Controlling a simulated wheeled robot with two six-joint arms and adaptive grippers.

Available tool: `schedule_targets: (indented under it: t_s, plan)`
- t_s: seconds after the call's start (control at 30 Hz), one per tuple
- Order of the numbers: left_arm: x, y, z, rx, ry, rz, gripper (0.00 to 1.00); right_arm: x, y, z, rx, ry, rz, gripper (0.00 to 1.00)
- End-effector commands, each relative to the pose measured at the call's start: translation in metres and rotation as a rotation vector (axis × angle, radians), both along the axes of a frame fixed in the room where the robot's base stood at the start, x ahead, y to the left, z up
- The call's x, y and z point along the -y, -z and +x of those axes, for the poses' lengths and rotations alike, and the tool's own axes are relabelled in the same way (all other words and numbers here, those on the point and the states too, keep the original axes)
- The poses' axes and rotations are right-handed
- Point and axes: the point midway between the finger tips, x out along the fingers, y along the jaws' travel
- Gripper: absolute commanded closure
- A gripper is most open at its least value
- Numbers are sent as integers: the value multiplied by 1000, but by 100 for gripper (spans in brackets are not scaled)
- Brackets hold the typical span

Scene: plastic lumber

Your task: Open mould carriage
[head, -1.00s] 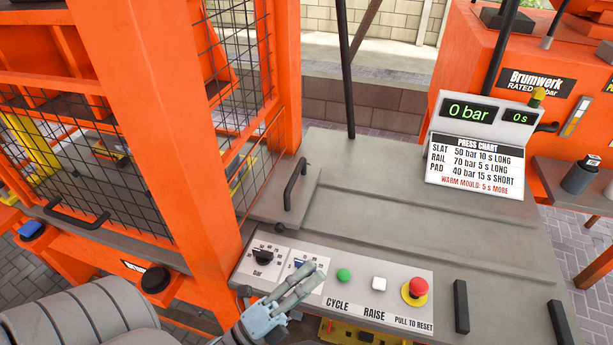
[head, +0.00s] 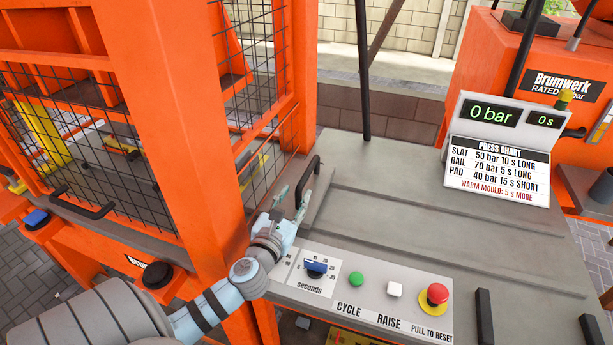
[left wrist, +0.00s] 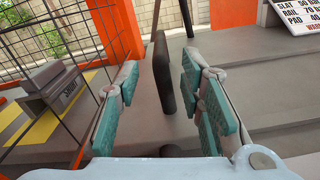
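The black bar handle (head: 309,180) stands upright on a grey plate on the press bench; I take it to be the mould carriage's handle. My left gripper (head: 296,195) is at the handle, palm low and fingers pointing away from me. In the left wrist view the handle (left wrist: 163,75) stands between the two spread teal-padded fingers (left wrist: 160,70). Gaps show on both sides, so the gripper is open and not closed on it. Part of the handle's base is hidden by the gripper. My right gripper is not in view.
The orange press frame with a mesh guard (head: 85,150) stands close left of my gripper. The control panel (head: 362,292) with a seconds dial, green and white buttons and red stop lies just right. A display (head: 495,150) reads 0 bar, 0 s.

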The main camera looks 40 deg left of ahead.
Motion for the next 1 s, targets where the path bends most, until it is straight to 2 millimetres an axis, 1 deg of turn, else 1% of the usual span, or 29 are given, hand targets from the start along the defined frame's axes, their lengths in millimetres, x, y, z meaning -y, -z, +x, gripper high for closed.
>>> schedule_targets:
  t_s: [0.03, 0.2, 0.3, 0.4, 0.53, 0.77, 0.8, 0.87, 1.0]
  plan:
    - [-4, -1, 11, 4, 0, -2, 65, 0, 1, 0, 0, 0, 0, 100]
    - [-17, 0, 49, 2, -1, -3, 65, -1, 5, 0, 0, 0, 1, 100]
    - [-23, 0, 68, 2, 0, -5, 65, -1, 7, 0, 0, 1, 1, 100]
    - [-28, 1, 82, 0, 1, -3, 65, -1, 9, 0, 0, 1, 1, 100]
    - [-31, 0, 91, 1, 2, -4, 65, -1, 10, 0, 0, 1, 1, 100]
    - [-31, 0, 92, 0, 3, -3, 65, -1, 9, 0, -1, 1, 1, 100]
    - [-31, 0, 92, 0, 3, -3, 67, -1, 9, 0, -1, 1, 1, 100]
    - [-31, 0, 92, 0, 3, -3, 76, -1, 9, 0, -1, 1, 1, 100]
    - [-31, 0, 92, 0, 3, -3, 99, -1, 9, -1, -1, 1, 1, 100]
